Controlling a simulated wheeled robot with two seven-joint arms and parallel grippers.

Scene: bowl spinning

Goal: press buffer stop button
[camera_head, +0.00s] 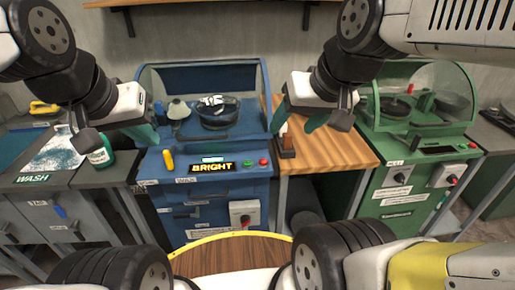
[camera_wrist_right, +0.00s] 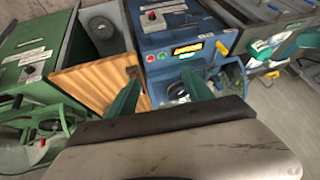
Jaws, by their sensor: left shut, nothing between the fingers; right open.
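The blue machine (camera_head: 206,205) stands in the middle under a clear hood, with a dark bowl (camera_head: 217,112) inside. A green button (camera_head: 248,163) and a red button (camera_head: 263,161) sit right of the display; the red button (camera_wrist_right: 150,58) also shows in the right wrist view. No buffer label is readable. A box with a red knob (camera_head: 245,222) is on its lower front. My left gripper (camera_head: 148,136) is shut and empty at its left edge. My right gripper (camera_head: 294,126) is open above the wooden table, right of the buttons.
A small brown block (camera_head: 287,146) stands on the wooden table (camera_head: 335,148) below my right gripper. A green machine (camera_head: 410,190) is to the right. A green bottle (camera_head: 101,156) and the WASH bench (camera_head: 60,180) are at left. A yellow lever (camera_head: 168,160) stands on the blue machine.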

